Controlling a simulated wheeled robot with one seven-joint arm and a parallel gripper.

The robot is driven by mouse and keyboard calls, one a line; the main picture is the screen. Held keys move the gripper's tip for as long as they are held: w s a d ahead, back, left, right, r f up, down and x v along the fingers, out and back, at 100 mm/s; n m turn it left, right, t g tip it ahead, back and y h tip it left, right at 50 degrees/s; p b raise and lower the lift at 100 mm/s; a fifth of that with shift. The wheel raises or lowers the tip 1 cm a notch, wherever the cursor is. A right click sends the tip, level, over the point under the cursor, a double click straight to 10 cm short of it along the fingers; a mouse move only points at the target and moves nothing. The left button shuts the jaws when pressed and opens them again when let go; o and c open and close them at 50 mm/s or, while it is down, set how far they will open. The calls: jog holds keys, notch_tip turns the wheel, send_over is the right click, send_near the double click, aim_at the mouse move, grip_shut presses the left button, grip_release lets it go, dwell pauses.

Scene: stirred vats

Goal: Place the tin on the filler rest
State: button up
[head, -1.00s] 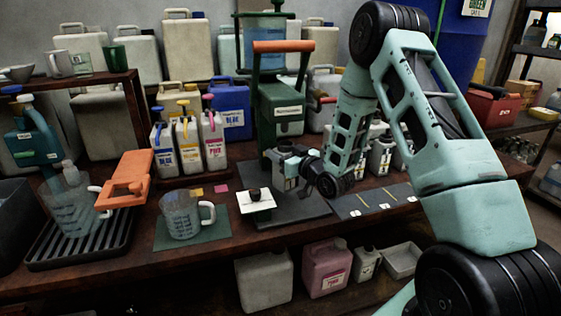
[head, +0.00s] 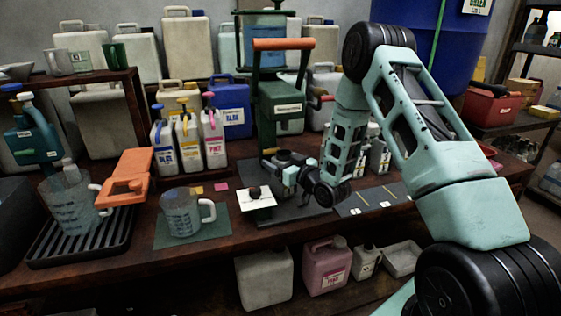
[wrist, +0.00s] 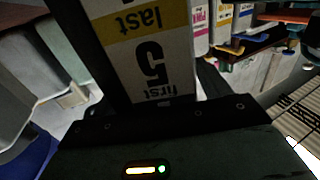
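My gripper (head: 292,178) is low at the front of the green filler machine (head: 282,112), above its dark base plate (head: 270,212). A small grey thing with a dark round top (head: 284,158), which looks like the tin, is at the fingers. The fingers partly cover it, and I cannot tell whether they grip it or what bears it. The filler rest cannot be made out clearly. The wrist view shows neither fingers nor tin clearly; it shows an upside-down card (wrist: 152,60) reading "first", "5" and "last", and a dark panel with lights (wrist: 145,169).
Further left are a measuring jug (head: 181,215) on a green mat and an orange-topped stand (head: 126,178). Colour-labelled bottles (head: 187,140) stand behind. A dark marked strip (head: 372,203) lies to the right.

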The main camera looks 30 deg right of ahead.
jog(key=shift+r, duration=0.1)
jog(key=shift+r, duration=0.15)
jog(key=s+d+b, duration=0.1)
jog(key=s, duration=1.1)
jog(key=shift+d, duration=0.2)
